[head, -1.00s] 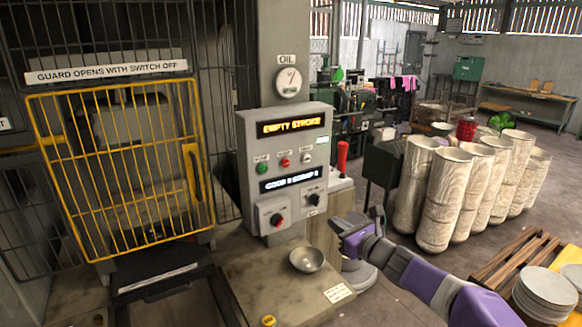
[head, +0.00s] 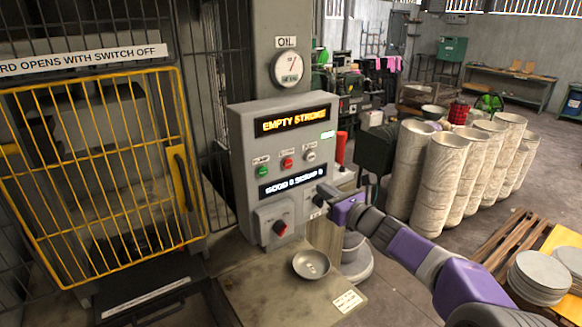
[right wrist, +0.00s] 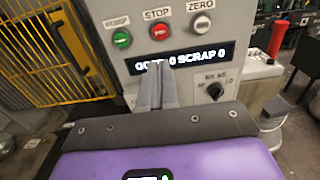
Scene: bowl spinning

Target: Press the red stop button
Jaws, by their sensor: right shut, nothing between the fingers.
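The red stop button (head: 287,163) is on the grey control panel (head: 243,125), between a green button (head: 263,171) and a white zero button (head: 309,155). In the right wrist view the red button (right wrist: 159,31) sits under the STOP label, above the lit counter display (right wrist: 200,57). My right gripper (head: 322,193) is shut and empty, in front of the lower right of the panel. In the right wrist view its fingertips (right wrist: 157,66) overlap the display's left part, below the red button in the picture. They appear apart from the button. My left gripper is not in view.
A yellow guard gate (head: 100,170) stands left of the panel. A metal bowl (head: 311,264) rests on the bench below it. A red-handled lever (head: 341,148) stands right of the panel. Tall stacks of bowls (head: 440,180) and a pallet (head: 505,245) are further right.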

